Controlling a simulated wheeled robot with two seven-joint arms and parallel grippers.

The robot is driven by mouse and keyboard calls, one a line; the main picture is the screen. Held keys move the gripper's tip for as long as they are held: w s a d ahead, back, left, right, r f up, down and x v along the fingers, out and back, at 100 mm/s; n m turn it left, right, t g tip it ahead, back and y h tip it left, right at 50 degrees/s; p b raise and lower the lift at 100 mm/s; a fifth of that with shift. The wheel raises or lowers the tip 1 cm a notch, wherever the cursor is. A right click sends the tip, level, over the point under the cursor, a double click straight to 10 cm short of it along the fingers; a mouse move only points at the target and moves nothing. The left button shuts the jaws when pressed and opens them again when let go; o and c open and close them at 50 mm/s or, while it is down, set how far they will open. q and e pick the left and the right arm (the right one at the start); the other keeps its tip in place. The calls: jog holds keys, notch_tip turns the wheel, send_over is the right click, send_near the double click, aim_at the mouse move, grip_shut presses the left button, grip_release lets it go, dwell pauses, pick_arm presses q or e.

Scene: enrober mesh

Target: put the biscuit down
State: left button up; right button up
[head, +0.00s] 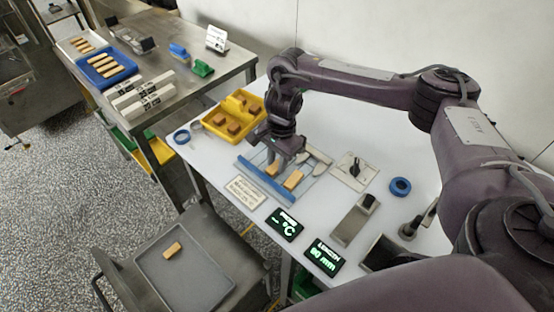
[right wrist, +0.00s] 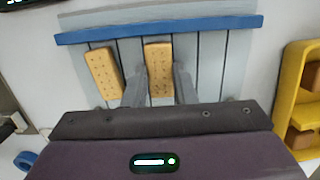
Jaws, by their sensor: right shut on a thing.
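My right gripper (head: 277,158) is over the pale slatted mesh (head: 255,171), which has a blue bar along one edge. In the right wrist view its two fingers (right wrist: 160,88) are shut on a tan biscuit (right wrist: 158,68), one finger on each long side. The held biscuit is at or just above the slats; I cannot tell whether it touches. A second biscuit (right wrist: 104,73) lies on the mesh beside it, apart and slightly tilted; it also shows in the head view (head: 293,179). My left gripper is not in view.
A yellow tray (head: 259,98) with several brown pieces stands behind left of the mesh. A blue ring (head: 400,186), a switch plate (head: 354,171) and two green displays (head: 285,224) are around it. A grey tray (head: 205,284) with one biscuit is below left.

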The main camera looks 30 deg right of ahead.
jog(key=shift+f, duration=0.2)
jog(key=o, duration=0.8)
jog(key=shift+c, duration=0.2)
jog(key=shift+r, duration=0.15)
jog(key=shift+r, duration=0.25)
jog(key=shift+w+d+r, duration=0.1)
jog(key=shift+r, duration=0.5)
jog(key=shift+w+d+r, duration=0.1)
jog(key=shift+r, duration=0.45)
notch_tip(320, 180, up, 9)
jog(key=d+p, duration=0.1)
jog(key=shift+r, duration=0.15)
